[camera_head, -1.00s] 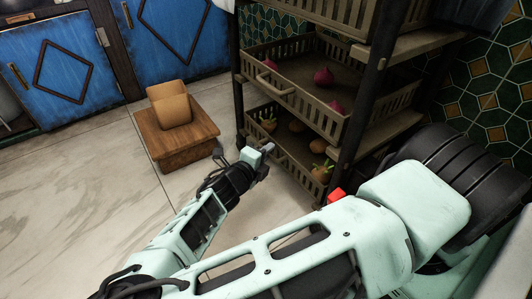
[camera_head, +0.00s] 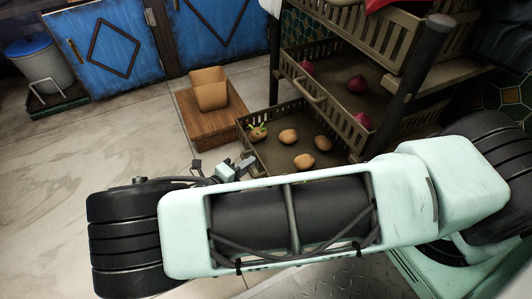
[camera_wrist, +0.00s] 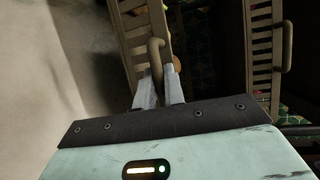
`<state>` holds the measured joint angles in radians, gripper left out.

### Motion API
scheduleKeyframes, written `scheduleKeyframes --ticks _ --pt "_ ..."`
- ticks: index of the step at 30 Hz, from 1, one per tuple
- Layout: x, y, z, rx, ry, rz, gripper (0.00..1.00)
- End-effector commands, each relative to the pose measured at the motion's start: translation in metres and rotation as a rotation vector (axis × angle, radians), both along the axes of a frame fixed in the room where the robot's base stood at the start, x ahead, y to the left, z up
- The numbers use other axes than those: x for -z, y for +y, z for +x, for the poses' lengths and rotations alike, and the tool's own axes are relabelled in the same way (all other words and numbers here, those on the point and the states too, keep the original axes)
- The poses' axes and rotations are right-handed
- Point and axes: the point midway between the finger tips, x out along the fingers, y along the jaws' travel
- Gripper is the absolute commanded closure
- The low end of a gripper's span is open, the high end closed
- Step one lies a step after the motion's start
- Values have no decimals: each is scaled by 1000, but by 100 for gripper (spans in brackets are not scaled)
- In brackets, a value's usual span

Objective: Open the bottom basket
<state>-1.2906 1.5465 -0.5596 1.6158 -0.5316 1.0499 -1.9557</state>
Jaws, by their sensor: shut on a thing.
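The bottom basket (camera_head: 272,155) is a brown slatted drawer low in the rack. It stands pulled out from the rack, with several round potato-like vegetables showing inside. My gripper (camera_head: 238,167) is at its outer front side, partly hidden by my arm in the head view. In the wrist view, my gripper (camera_wrist: 160,88) has its two grey fingers shut on the basket's curved handle (camera_wrist: 155,52). The slatted front of the basket (camera_wrist: 134,38) shows beyond the fingers.
A wooden block (camera_head: 203,125) with a tan box (camera_head: 208,90) on it stands close beside the basket's outer corner. The middle basket (camera_head: 330,95) above holds red onions. Blue cabinets (camera_head: 105,48) line the back; tiled floor (camera_head: 95,130) is clear at left.

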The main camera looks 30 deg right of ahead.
Motion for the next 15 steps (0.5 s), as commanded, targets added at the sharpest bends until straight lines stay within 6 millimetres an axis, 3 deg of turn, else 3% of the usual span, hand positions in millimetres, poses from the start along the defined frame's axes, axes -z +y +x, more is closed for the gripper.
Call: scheduleKeyframes --ticks 6,15 --pt "-1 32 1 0 -2 0 100" --pt "-1 46 1 3 -3 -3 100"
